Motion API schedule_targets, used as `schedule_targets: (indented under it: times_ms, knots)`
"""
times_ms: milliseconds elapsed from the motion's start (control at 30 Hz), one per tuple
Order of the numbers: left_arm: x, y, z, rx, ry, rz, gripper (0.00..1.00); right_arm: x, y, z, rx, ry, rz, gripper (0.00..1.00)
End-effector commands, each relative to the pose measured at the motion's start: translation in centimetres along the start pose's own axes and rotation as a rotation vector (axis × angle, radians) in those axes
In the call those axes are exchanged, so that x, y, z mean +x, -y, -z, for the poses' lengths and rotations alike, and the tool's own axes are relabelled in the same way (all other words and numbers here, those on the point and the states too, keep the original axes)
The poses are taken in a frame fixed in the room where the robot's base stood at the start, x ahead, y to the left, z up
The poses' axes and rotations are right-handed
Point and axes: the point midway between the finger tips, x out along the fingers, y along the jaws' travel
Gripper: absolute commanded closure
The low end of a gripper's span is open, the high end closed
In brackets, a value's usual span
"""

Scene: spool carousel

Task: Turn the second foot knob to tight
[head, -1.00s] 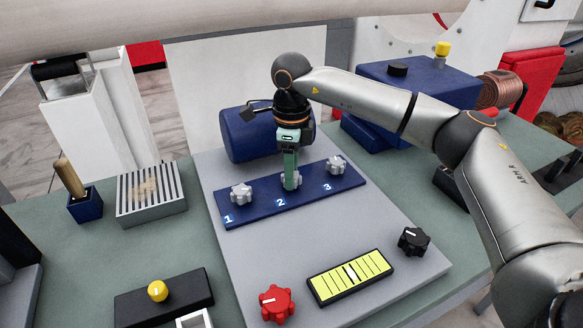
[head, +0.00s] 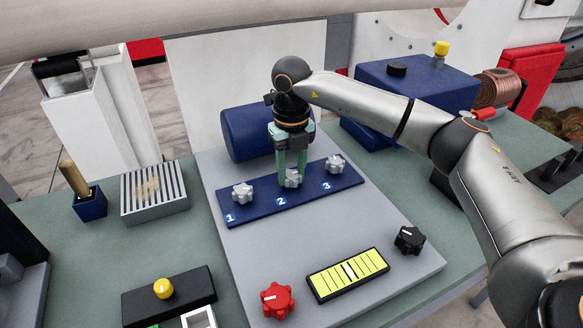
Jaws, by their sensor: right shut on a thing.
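A blue strip (head: 262,201) numbered 1, 2 and 3 bears three grey lobed knobs on a grey plate. The second foot knob (head: 291,179) is the middle one, by the number 2. My right gripper (head: 291,180) points down from above with its two green fingers on either side of this knob, shut on it. The fingers cover part of the knob, and I cannot read its pointer. Knob 1 (head: 242,194) and knob 3 (head: 335,164) stand clear to the left and right. My left gripper is not in view.
A blue cylinder (head: 248,134) lies behind the strip. Nearer are a red knob (head: 277,301), a yellow-green level gauge (head: 348,275) and a black knob (head: 409,240). A slatted grey box (head: 154,193) stands left.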

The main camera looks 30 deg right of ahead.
Motion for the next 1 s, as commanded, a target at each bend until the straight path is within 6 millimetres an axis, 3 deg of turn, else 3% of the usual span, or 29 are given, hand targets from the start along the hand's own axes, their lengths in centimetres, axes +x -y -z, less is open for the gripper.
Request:
schedule_targets:
  times_ms: [500,1000]
  knots:
    - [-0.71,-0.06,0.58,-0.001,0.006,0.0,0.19,-0.21,0.03,-0.08,0.396,0.004,-0.001,1.0]
    - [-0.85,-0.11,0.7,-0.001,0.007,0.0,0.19,-0.15,0.06,-0.11,0.508,0.005,0.0,1.0]
